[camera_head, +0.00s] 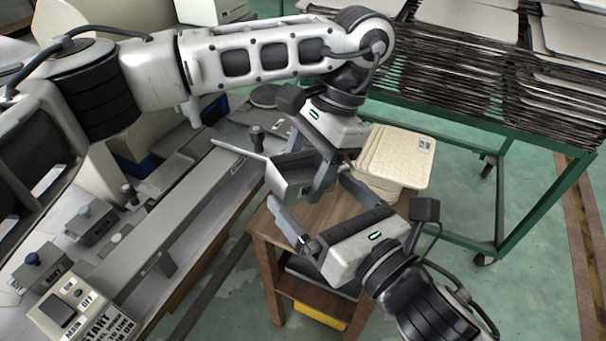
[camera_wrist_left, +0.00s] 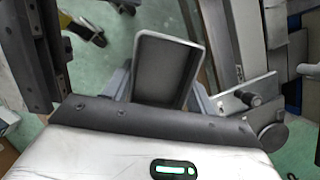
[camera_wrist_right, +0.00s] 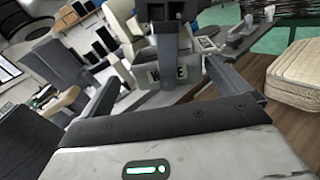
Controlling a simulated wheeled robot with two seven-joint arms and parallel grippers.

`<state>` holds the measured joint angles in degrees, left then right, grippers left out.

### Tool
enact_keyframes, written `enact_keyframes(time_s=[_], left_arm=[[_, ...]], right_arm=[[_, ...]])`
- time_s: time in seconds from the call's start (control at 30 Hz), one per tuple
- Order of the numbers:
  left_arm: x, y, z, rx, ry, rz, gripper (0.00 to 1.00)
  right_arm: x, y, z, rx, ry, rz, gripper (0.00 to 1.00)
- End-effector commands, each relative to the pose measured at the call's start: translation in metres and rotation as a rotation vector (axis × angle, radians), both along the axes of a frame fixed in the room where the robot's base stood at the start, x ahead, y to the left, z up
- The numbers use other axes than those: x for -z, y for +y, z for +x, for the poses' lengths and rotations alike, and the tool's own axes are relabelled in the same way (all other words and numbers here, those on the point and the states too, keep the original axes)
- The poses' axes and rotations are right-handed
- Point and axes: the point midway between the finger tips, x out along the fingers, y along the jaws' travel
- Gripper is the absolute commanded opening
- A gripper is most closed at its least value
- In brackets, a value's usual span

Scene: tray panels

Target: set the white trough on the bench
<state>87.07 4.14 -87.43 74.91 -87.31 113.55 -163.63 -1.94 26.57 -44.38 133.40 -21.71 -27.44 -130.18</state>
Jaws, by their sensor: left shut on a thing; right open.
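The trough (camera_head: 291,181), a pale grey open box, is held off the surfaces by my left gripper (camera_head: 304,163). My left gripper is shut on it, and in the left wrist view the trough (camera_wrist_left: 163,72) sits between the fingers, its open side and empty inside facing the camera. My right gripper (camera_head: 308,190) is open just below the trough in the head view. In the right wrist view a partly hidden label starting with W shows on the trough (camera_wrist_right: 165,76), beyond the open fingers. I cannot tell whether the right fingers touch it. The grey bench (camera_head: 190,240) is at left.
A wooden stand (camera_head: 315,215) is below the grippers, with a stack of cream panels (camera_head: 398,155) behind. A green rack (camera_head: 440,115) of trays stands at right. Small boxes with knobs (camera_head: 92,222) and a control box (camera_head: 68,308) occupy the bench's left side.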

Motion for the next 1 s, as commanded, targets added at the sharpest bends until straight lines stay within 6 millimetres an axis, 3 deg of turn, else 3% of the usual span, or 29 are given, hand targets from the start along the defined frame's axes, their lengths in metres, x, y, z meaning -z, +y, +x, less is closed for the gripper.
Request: enact_keyframes(time_s=[0.3,0.73,0.9,0.97,1.0], left_arm=[[-0.001,0.0,0.0,0.0,0.0,0.0,0.0],[-0.001,-0.001,0.0,0.002,0.0,-0.002,0.0],[-0.001,-0.001,0.0,0.002,-0.002,-0.004,0.0],[0.0,-0.001,0.0,0.002,-0.003,-0.005,0.0],[-0.001,-0.002,0.0,0.002,-0.004,-0.006,0.62]], right_arm=[[0.0,0.029,0.037,0.001,0.002,0.002,1.0],[0.0,0.034,0.044,0.0,0.002,0.002,1.0],[0.0,0.035,0.042,-0.005,0.002,0.005,0.53],[-0.001,0.036,0.041,-0.008,0.001,0.006,0.53],[-0.002,0.037,0.041,-0.01,-0.002,0.01,0.5]])
